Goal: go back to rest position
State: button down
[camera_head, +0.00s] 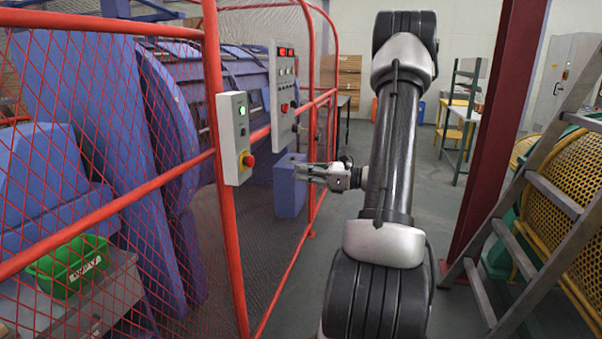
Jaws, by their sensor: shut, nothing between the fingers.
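My gripper (312,172) shows near the middle of the head view, pointing left, with its fingers shut and empty. My arm rises upright in the centre and right of the picture, and the gripper sits to the left of its long dark link. A small grey control box (235,138) with a green lit button and a red-and-yellow stop button is fixed to the red fence post, left of the gripper. The gripper appears apart from it. A taller control panel (284,92) with red displays stands just above and left of the gripper.
A red mesh fence (112,206) encloses the blue strander machine (170,120) on the left. A green crate (67,264) sits behind the mesh. A dark red column (497,130) and a leaning ladder (548,205) stand at right. Grey floor (285,310) is clear between fence and arm.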

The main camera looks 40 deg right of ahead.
dwell(0.3)
jog(key=s+a+f+n+g+h, duration=0.1)
jog(key=s+a+f+n+g, duration=0.25)
jog(key=s+n+g, duration=0.35)
jog(key=s+a+f+n+g+h, duration=0.1)
jog(key=s+a+f+n+g, duration=0.3)
jog(key=s, duration=0.6)
jog(key=s+a+r+n+h, duration=0.2)
jog(key=s+r+n+h, duration=0.1)
jog(key=r+n, duration=0.4)
jog(key=s+a+r+n+t+h, duration=0.1)
jog(key=s+a+r+n+h, duration=0.2)
jog(key=r+n+h, duration=0.3)
notch_tip(320, 180, up, 2)
jog(key=n, duration=0.4)
jog(key=shift+s+a, duration=0.2)
jog(key=shift+s, duration=0.15)
jog(key=shift+r, duration=0.1)
